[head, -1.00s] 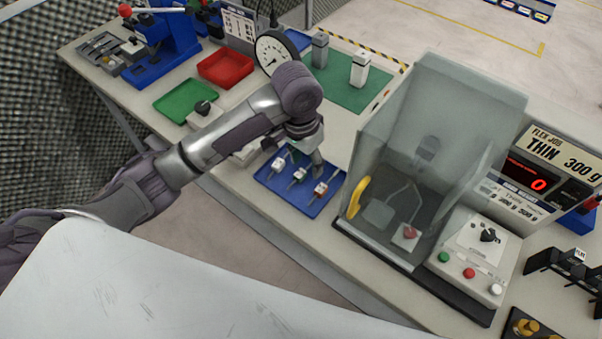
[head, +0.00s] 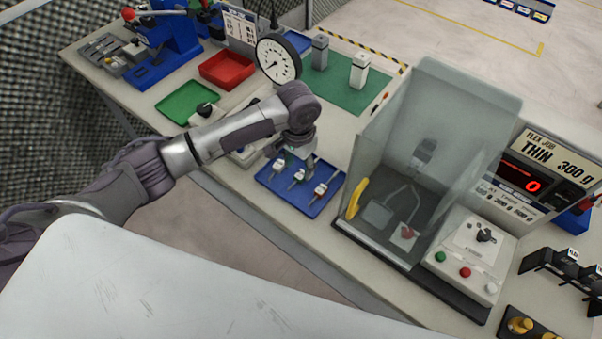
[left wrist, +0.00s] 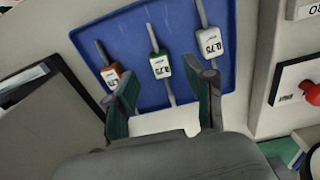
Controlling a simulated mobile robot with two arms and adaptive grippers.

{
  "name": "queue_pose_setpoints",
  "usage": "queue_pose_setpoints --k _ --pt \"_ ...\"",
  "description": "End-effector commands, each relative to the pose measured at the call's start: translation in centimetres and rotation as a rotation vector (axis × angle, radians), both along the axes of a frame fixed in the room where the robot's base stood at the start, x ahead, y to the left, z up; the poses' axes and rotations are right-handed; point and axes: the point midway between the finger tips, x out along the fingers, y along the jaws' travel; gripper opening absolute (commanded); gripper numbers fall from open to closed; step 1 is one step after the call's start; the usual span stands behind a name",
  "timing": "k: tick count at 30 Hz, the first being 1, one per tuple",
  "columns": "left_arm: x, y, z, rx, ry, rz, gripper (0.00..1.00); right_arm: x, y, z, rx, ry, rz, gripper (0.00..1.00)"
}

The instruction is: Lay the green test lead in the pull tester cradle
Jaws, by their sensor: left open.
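The green test lead (left wrist: 160,66) lies in the middle of the blue tray (left wrist: 85,12), between an orange-marked lead (left wrist: 110,75) and a grey-white lead (left wrist: 209,42). In the head view the green lead (head: 298,176) is the middle one in the tray (head: 312,210). My left gripper (left wrist: 165,100) is open and empty, its fingers on either side of the green lead's line, over the tray; it also shows in the head view (head: 300,163). A dial gauge (head: 278,58) stands behind my arm; the grey fixture near it is partly hidden by my forearm, and I cannot make out a cradle.
A clear-shielded flex tester (head: 420,130) stands right of the tray, with a button box (head: 470,265) and display (head: 530,180) beside it. A green tray (head: 188,100) and red tray (head: 226,68) lie at the left. Grey posts stand on a green mat (head: 340,85).

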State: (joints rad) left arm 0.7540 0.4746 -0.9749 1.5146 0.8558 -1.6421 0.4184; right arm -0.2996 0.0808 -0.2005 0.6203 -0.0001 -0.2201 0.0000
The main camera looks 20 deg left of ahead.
Motion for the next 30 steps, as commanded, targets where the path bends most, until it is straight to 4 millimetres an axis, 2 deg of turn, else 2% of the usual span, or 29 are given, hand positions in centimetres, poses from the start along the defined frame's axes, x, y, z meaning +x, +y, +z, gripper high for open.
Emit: queue_pose_setpoints --k 3,7,16,25,26,30 --pt "0.0 -0.1 -1.7 0.002 0.005 0.000 0.54 0.0 -0.2 1.2 -0.002 0.000 -0.001 0.40" --pt "0.1 -0.1 -3.4 0.001 0.003 0.000 0.54 0.0 -0.2 1.2 -0.002 0.001 -0.001 0.40" --pt "0.1 0.0 -3.9 0.001 0.001 -0.001 0.53 0.0 -0.2 1.2 -0.002 0.001 -0.001 0.40" --pt "0.1 -0.1 -3.9 0.001 0.001 -0.001 0.03 0.0 -0.1 1.2 -0.002 0.001 -0.001 0.40" --pt "0.1 -0.1 -3.9 0.001 0.001 -0.001 0.00 0.0 -0.1 1.2 -0.001 0.001 -0.001 0.40" --pt "0.1 0.0 -3.9 0.001 0.000 -0.001 0.00 0.0 0.0 1.2 0.000 0.001 -0.001 0.40"
